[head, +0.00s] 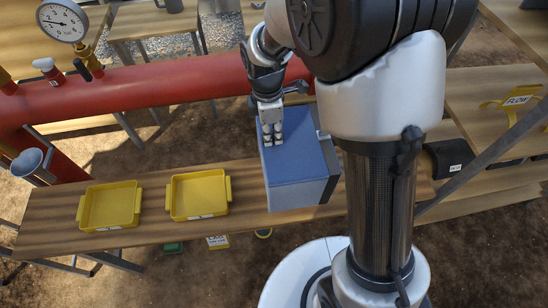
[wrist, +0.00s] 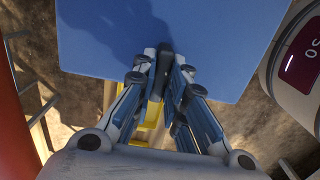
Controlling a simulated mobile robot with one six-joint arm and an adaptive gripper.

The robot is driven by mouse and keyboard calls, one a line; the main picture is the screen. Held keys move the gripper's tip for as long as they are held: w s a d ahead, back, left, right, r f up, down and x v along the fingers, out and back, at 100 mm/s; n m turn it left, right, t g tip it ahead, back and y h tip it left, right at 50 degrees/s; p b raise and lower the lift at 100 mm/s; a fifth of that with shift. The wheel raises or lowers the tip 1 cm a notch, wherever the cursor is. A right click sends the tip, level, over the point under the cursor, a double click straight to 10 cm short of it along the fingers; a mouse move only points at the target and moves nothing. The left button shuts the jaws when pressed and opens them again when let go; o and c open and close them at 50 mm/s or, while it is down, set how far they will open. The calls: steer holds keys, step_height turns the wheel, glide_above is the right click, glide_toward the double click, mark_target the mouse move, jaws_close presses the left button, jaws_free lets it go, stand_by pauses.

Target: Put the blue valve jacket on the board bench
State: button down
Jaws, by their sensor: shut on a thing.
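The blue valve jacket (head: 295,165) is a large box-like blue piece with a grey right side, in the middle of the head view. My gripper (head: 272,139) is over its upper left part with its fingers shut on it. In the wrist view the jacket's flat blue face (wrist: 215,35) fills the top, and my gripper's fingertips (wrist: 165,55) meet at it. The board bench (head: 150,231) is a long wooden plank top running below and behind the jacket. The jacket covers part of the bench; whether it touches the boards I cannot tell.
Two yellow trays (head: 110,226) (head: 229,188) stand on the bench left of the jacket. A thick red pipe (head: 160,86) with a gauge (head: 62,20) runs behind it. A dark item (head: 447,158) lies to the right, near a grey diagonal bar (head: 480,163).

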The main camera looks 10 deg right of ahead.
step_height(320, 180, down, 9)
steer(key=b, duration=0.2)
steer(key=shift+f+b, duration=0.2)
steer(key=shift+b, duration=0.1)
steer(key=shift+f, duration=0.1)
steer(key=c, duration=2)
jaws_free()
steer(key=shift+f, duration=0.1)
steer(key=shift+c, duration=0.2)
steer(key=o, duration=0.4)
steer(key=shift+o, duration=0.2)
